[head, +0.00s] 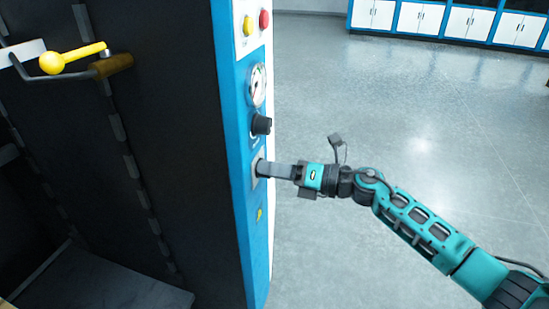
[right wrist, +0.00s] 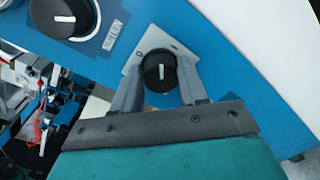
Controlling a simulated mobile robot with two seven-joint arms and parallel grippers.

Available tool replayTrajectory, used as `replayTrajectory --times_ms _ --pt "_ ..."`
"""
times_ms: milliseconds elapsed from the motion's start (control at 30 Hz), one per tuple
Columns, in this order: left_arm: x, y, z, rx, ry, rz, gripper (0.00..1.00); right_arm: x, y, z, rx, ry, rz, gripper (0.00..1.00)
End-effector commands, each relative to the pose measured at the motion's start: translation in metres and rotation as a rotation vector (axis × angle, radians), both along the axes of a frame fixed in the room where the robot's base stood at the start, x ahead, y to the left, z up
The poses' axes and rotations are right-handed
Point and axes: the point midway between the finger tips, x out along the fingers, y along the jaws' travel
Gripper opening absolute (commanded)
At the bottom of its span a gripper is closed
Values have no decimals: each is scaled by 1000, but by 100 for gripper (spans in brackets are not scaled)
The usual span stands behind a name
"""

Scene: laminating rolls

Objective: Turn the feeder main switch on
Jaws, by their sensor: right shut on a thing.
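The feeder main switch (right wrist: 158,70) is a black rotary knob with a white mark on a light grey plate (right wrist: 137,55), set in the machine's blue panel. My right gripper (right wrist: 157,84) is shut on this knob, with one finger on each side of it. In the right wrist view the white mark runs nearly straight up and down. In the head view my right gripper (head: 264,169) reaches the panel from the right, and its fingers hide the knob. The grey plate edge (head: 256,164) shows beside the fingertips. My left gripper is not in view.
Above the switch on the blue panel (head: 239,178) are a larger black knob (head: 261,124), a dial gauge (head: 258,84), and yellow (head: 248,26) and red (head: 265,19) buttons. A yellow-knobbed lever (head: 52,63) is at left. The floor at right is clear up to white cabinets (head: 420,18).

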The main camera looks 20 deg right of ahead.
Motion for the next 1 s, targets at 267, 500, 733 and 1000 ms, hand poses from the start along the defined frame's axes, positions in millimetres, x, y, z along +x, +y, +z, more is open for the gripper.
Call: replayTrajectory --times_ms 267,500,733,1000 --pt "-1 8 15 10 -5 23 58 1 -1 4 145 217 -3 12" --pt "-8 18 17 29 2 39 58 1 -2 3 253 378 -3 12" --pt "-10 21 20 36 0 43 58 2 -2 2 325 483 -3 12" --pt "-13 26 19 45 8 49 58 2 -1 0 365 542 -2 12"
